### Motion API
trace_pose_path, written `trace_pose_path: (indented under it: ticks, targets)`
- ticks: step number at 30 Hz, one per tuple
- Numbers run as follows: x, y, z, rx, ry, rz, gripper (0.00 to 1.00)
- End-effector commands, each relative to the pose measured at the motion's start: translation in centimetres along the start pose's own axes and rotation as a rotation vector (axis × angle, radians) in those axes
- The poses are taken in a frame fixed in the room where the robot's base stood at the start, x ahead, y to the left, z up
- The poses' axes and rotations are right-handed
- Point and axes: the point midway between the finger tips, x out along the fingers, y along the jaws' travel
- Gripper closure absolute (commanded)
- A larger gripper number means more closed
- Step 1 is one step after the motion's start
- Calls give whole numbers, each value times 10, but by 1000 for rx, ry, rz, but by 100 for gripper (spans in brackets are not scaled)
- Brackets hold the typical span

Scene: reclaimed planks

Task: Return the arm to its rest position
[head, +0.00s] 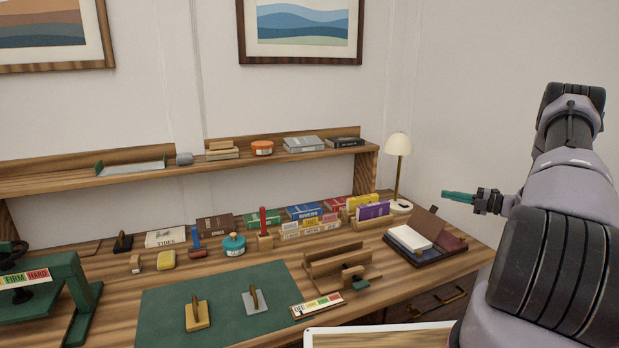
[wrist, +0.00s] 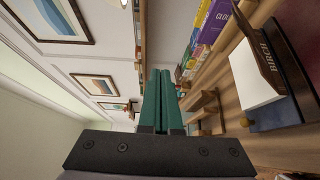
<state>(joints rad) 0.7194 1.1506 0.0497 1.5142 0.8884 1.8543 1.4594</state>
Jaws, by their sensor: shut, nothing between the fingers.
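My gripper (head: 459,197) is at the right of the head view, held in the air in front of the white wall, above and to the right of the desk. Its green fingers point left and are shut with nothing between them. In the wrist view the gripper (wrist: 159,85) reaches forward from its dark mount, the two green fingers side by side. The wrist picture is turned on its side. My arm fills the right edge of the head view, and the gripper touches nothing that I can see.
The wooden desk (head: 415,296) holds a green mat (head: 165,310), a brown box with white paper (head: 409,238), a lamp (head: 398,145), books (head: 373,210) and stamps. A shelf (head: 130,181) runs behind. The air between my gripper and the lamp is clear.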

Motion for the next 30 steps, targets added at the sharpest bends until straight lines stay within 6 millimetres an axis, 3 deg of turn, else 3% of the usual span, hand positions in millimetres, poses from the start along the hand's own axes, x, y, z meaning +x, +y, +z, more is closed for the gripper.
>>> trace_pose_path:
  ticks: [1,6,15,23,30]
  targets:
    - [15,29,-11,-101,56,-43,100]
    - [50,98,-57,-436,241,-167,100]
    - [81,198,-158,-1052,586,-306,100]
    - [77,260,-251,-1600,895,-356,100]
    - [54,298,-329,-2104,1187,-353,100]
